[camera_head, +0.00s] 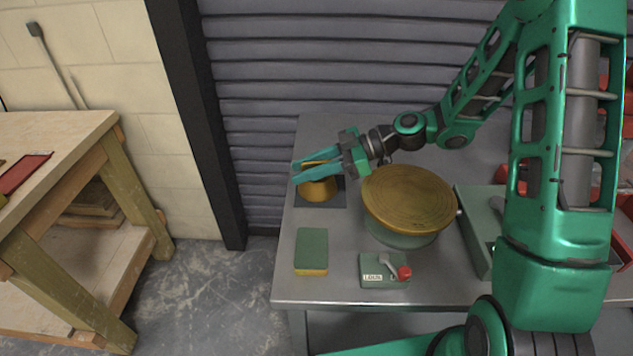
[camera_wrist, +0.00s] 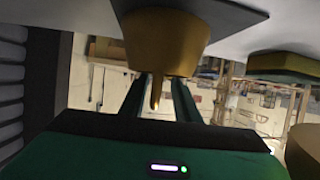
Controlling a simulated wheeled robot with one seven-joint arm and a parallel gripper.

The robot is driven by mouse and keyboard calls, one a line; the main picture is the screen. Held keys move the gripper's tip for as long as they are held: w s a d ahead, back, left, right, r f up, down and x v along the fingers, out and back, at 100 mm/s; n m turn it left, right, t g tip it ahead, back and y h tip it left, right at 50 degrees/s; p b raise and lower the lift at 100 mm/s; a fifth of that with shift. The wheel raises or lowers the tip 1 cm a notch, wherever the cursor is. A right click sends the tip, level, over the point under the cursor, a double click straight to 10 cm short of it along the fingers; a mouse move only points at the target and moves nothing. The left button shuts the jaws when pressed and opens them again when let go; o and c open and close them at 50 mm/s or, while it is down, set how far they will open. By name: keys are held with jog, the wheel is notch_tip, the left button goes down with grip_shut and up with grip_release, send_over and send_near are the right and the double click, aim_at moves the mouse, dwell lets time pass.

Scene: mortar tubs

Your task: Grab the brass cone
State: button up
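The brass cone (camera_head: 318,189) stands on a dark square plate (camera_head: 337,199) at the table's far left corner. In the wrist view, which is upside down, the cone (camera_wrist: 160,42) fills the upper middle and its narrow tip points down in the picture. My gripper (camera_head: 315,167) is open at the cone's upper part, its fingers reaching left over it. The wrist view shows the fingers of my gripper (camera_wrist: 160,98) apart, one on each side of the tip, with gaps visible. The cone's wide body hides the fingertips there.
A round wooden-topped turntable (camera_head: 410,197) stands close to the right of the cone. A wooden bench (camera_head: 60,135) is left, across a floor gap.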

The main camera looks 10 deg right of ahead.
jog(key=shift+c, duration=0.4)
grip_shut()
jog(key=shift+r, duration=0.15)
